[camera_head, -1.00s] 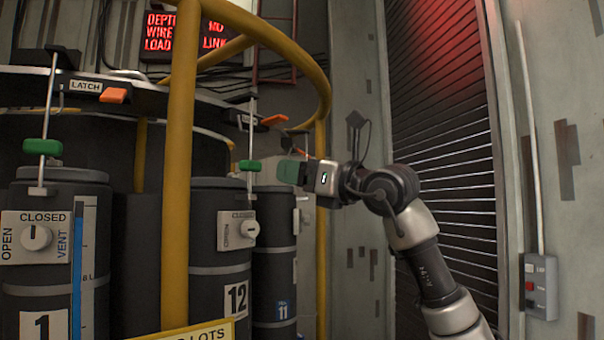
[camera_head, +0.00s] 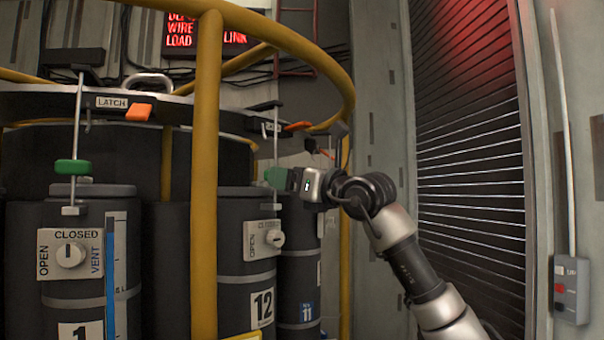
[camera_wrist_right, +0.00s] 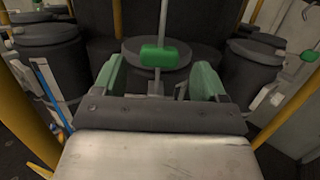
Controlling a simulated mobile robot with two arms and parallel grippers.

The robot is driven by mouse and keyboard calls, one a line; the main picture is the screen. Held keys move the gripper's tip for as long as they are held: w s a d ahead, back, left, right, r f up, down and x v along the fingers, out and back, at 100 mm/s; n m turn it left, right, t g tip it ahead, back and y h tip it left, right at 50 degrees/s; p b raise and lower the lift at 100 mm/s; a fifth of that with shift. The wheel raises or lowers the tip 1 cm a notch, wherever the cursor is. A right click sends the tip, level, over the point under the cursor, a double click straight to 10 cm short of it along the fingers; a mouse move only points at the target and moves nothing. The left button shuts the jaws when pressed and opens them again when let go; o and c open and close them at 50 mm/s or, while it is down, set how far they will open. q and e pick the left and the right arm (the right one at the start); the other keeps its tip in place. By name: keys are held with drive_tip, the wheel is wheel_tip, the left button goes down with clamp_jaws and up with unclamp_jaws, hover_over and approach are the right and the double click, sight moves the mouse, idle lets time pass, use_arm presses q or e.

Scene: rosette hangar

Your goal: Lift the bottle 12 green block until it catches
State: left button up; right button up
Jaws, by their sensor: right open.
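Bottle 12 (camera_head: 238,230) is a dark cylinder with a white number label and a dial. Its thin upright rod carries the green block (camera_wrist_right: 158,57), seen in the right wrist view. My right gripper (camera_wrist_right: 158,78) is open, with one green finger on each side of the block. The block appears between the fingers but a little beyond them; I cannot tell whether they touch. In the head view my right gripper (camera_head: 272,177) overlaps the rod and mostly hides the block. My left gripper is not in view.
Bottle 1 (camera_head: 85,290) stands left with its own green block (camera_head: 73,167) on a rod. A yellow post (camera_head: 205,200) and curved rail stand in front. An orange latch tab (camera_head: 138,112) is above. A shutter (camera_head: 465,150) and switch box (camera_head: 570,290) are right.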

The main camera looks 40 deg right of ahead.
drive_tip(key=p+x, duration=0.1)
drive_tip(key=x, duration=0.2)
drive_tip(key=shift+p, duration=0.3)
drive_tip(key=c, duration=1.1)
drive_tip(key=shift+s+r+p, duration=0.1)
drive_tip(key=shift+r+p, duration=3.05)
drive_tip(key=shift+r, duration=1.6)
drive_tip(key=o, duration=1.1)
drive_tip(key=shift+f, duration=0.15)
